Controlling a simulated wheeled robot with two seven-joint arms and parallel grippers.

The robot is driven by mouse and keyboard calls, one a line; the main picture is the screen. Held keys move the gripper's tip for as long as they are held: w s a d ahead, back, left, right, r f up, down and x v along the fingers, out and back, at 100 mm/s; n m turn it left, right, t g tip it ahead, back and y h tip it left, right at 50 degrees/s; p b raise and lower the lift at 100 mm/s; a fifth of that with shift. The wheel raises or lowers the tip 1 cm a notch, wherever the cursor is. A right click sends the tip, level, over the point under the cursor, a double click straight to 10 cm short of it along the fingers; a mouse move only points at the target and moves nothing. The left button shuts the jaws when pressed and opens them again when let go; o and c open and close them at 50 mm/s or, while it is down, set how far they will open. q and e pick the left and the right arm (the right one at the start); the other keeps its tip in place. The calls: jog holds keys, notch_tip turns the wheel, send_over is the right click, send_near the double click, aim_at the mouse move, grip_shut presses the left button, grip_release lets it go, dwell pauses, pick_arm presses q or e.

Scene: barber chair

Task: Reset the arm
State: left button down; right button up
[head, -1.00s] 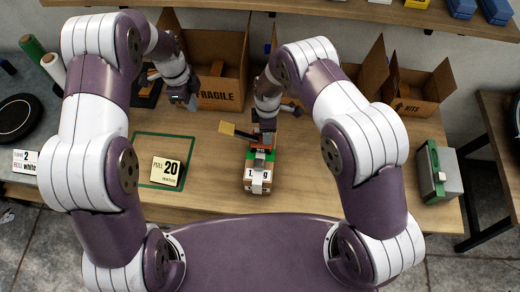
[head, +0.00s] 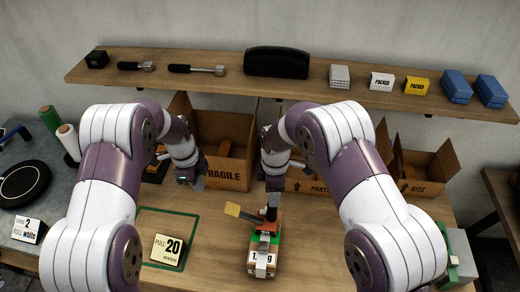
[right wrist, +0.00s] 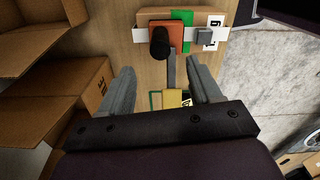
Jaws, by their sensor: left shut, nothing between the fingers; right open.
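My left gripper (head: 190,182) is shut and empty, in front of the FRAGILE box. My right gripper (head: 274,188) hangs just behind a small brown parcel-like item (head: 262,262) on the table. In the right wrist view its two fingers (right wrist: 160,82) stand apart with nothing between their tips. The item also shows beyond the fingers in that view (right wrist: 218,22), with a green band, a white label, a red-orange block and a black upright post (right wrist: 161,42). A dark arm with a yellow plate (head: 232,209) reaches left from it.
Open cardboard boxes (head: 226,176) stand along the back of the table, under a wooden shelf (head: 300,92) holding tools and small packs. A PULL 20 sign (head: 167,249) sits on a green-outlined square (head: 190,213). A grey-green device (head: 458,258) is at the right.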

jog(key=shift+m, duration=0.3)
pick_arm(q)
jog(key=s+a+r+n+b, duration=0.1)
jog(key=s+r+n+b, duration=0.1)
jog(key=s+n, duration=0.8)
jog(key=s+a+r+n+t+y+b, duration=0.1)
jog(key=s+a+r+n+b, duration=0.1)
jog(key=s+n, duration=0.8)
jog(key=shift+r+t+b, duration=0.3)
jog(key=shift+r+b, duration=0.25)
jog(key=shift+b, duration=0.2)
pick_arm(e)
jog(key=s+d+r+m, duration=0.3)
jog(key=s+d+m, duration=0.3)
jog(key=s+m, duration=0.2)
jog(key=s+d+r+m+t, duration=0.1)
jog(key=s+d+r+m, duration=0.2)
jog(key=s+d+m, duration=0.3)
jog(key=s+m, duration=0.2)
jog(key=s, duration=0.2)
jog(key=shift+d+r+m, duration=0.15)
jog(key=shift+m, duration=0.25)
pick_arm(q)
jog(key=shift+s, duration=0.15)
pick_arm(e)
jog(key=shift+s, duration=0.15)
